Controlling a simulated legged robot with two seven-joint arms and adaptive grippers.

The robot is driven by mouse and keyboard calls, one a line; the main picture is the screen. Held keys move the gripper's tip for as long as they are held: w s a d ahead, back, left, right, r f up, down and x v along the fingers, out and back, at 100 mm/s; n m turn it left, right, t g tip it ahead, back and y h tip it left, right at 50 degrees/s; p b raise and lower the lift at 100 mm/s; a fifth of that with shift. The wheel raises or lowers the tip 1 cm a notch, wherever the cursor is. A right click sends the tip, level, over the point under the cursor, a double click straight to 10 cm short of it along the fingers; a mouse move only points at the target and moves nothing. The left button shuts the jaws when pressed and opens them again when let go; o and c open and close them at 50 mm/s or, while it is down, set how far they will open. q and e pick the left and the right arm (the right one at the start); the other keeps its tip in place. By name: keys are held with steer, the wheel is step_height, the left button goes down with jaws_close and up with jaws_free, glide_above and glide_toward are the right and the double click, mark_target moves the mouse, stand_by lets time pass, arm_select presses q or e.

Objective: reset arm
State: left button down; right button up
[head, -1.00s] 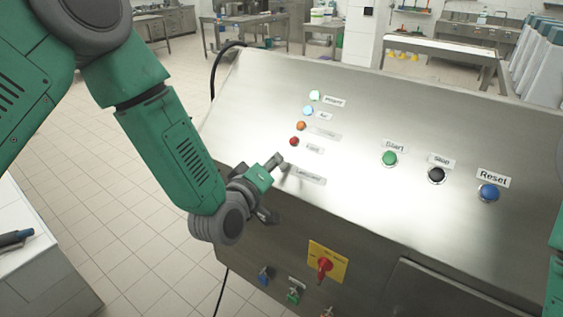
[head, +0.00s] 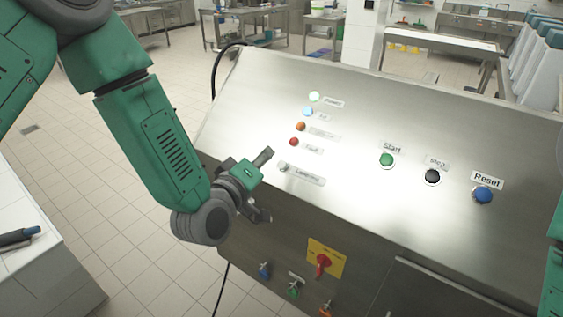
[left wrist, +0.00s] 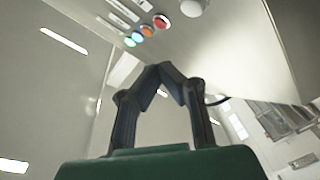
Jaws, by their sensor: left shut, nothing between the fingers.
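My left gripper (head: 266,156) is at the left front edge of the steel control panel (head: 350,110), near the small round knob (head: 284,167) beside the lower label. In the left wrist view its two fingers (left wrist: 166,68) meet at the tips, with nothing held. A gap shows between the fingertips and the knob in the head view. My right gripper is out of view; only a green part of my right arm (head: 554,270) shows at the right edge.
The panel has green Start (head: 386,160), black Stop (head: 432,177) and blue Reset (head: 483,195) buttons, plus several indicator lights (head: 307,112). A red rotary switch (head: 322,264) is on the front face. A white counter (head: 25,255) stands at left, with open tiled floor between.

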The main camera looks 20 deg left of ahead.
arm_select(q)
steer(key=shift+f, duration=0.15)
steer(key=s+a+f+m+g+b, duration=0.1)
steer(key=s+f+m+g+b, duration=0.2)
steer(key=f, duration=0.6)
steer(key=s+a+f+g+y+b, duration=0.1)
steer(key=s+f+g+b, duration=0.1)
steer(key=s+f, duration=0.55)
steer(key=s+a+f+m+g+b, duration=0.1)
steer(key=s+f+m+g+b, duration=0.15)
steer(key=f, duration=0.75)
steer(key=s+a+f+m+g+y+b, duration=0.1)
steer(key=s+a+f+g+b, duration=0.2)
steer(key=s+f, duration=0.5)
steer(key=s+a+f+m+g+y+b, duration=0.1)
steer(key=s+a+f+g+b, duration=0.3)
steer(key=s+f, duration=0.4)
steer(key=s+a+m+g, duration=0.1)
steer(key=s+g, duration=0.1)
steer(key=s, duration=0.4)
steer(key=shift+y, duration=0.3)
